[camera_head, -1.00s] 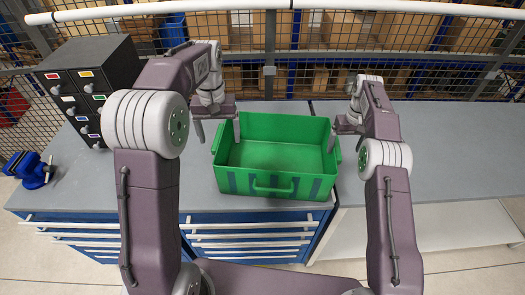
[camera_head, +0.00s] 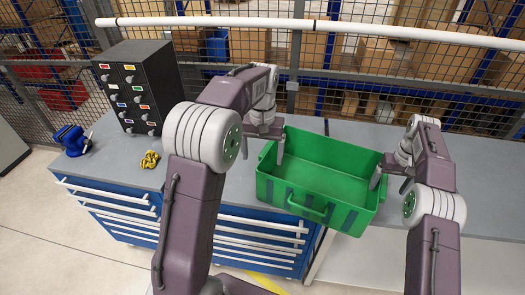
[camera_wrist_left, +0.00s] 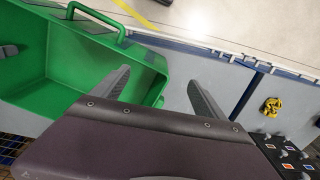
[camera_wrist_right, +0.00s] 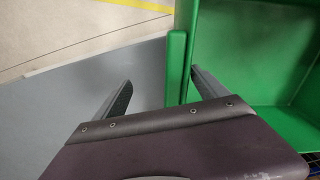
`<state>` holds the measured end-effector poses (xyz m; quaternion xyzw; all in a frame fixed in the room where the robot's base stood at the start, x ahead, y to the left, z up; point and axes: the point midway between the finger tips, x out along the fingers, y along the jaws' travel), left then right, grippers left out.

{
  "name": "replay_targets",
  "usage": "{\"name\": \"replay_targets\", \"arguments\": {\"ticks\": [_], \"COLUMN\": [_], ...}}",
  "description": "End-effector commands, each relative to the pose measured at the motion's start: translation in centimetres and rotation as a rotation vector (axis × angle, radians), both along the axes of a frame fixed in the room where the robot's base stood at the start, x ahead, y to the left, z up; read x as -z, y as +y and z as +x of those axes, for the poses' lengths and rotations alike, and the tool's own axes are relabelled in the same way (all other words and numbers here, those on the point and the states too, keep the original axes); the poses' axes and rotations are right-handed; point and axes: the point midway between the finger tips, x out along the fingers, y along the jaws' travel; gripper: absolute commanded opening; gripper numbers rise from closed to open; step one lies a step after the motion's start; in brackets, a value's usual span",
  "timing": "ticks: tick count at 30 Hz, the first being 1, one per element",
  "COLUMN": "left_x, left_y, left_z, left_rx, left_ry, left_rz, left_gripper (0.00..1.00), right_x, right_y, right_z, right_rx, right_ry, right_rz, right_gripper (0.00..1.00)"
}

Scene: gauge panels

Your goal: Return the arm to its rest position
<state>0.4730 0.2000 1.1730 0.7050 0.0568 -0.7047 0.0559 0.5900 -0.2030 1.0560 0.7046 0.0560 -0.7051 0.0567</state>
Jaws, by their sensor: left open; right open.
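My left gripper (camera_head: 263,147) is open and empty at the left side wall of the green bin (camera_head: 318,213). In the left wrist view, its fingers (camera_wrist_left: 158,84) lie on either side of the bin's wall edge. My right gripper (camera_head: 390,181) is open and empty at the bin's right side wall. In the right wrist view, a green handle on the bin's side (camera_wrist_right: 175,65) shows between its fingers (camera_wrist_right: 162,84). I cannot tell whether any finger touches the bin. The bin stands upright on the grey workbench and looks empty. My left arm hides part of the bench.
A black drawer cabinet (camera_head: 141,84), a yellow object (camera_head: 149,160) and a blue vise (camera_head: 73,140) are on the bench's left part. A white rail (camera_head: 310,25) and mesh fence run behind. Bare bench (camera_head: 480,195) shows right of my right arm.

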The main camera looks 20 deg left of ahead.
Motion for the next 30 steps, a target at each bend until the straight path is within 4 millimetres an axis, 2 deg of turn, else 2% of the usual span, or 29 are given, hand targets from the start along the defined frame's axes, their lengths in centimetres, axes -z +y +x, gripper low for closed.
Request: {"name": "replay_targets", "arguments": {"ticks": [6, 8, 11, 12, 14, 15, 18, 23, 26, 30], "left_x": [0.0, -0.2, -1.2, -1.5, -1.7, -1.6, -0.9, 1.3, 3.3, 6.5], "left_y": [-0.1, -0.1, -0.3, -0.4, -0.6, -0.8, -1.1, -1.7, -2.0, -2.2], "left_z": [0.0, 0.0, 0.1, -0.1, -1.2, -2.2, -4.4, -8.0, -10.5, -14.5], "left_rx": [0.001, 0.003, 0.007, 0.010, 0.015, 0.018, 0.025, 0.044, 0.058, 0.080], "left_ry": [-0.001, -0.007, -0.029, -0.035, -0.026, -0.013, 0.011, 0.028, 0.031, 0.024], "left_rz": [0.000, 0.000, 0.001, 0.001, 0.000, -0.001, -0.003, -0.009, -0.012, -0.016], "left_gripper": [0.83, 0.83, 0.83, 0.83, 0.83, 0.83, 0.83, 0.83, 0.83, 0.83], "right_x": [-0.1, -0.9, -3.9, -5.7, -8.2, -9.4, -11.4, -12.5, -11.7, -8.6], "right_y": [0.1, 0.2, 0.4, 0.5, 0.8, 1.0, 1.4, 2.0, 2.4, 2.6], "right_z": [0.1, 0.3, 1.0, 1.1, 0.3, -0.6, -3.1, -7.8, -12.0, -19.0], "right_rx": [-0.002, -0.003, -0.007, -0.010, -0.014, -0.017, -0.022, -0.014, 0.002, 0.038], "right_ry": [-0.003, -0.018, -0.074, -0.100, -0.112, -0.106, -0.095, -0.087, -0.080, -0.067], "right_rz": [0.000, 0.001, -0.001, -0.001, -0.001, 0.000, 0.003, 0.009, 0.015, 0.020], "right_gripper": [0.83, 0.83, 0.83, 0.83, 0.83, 0.83, 0.83, 0.83, 0.83, 0.83]}}
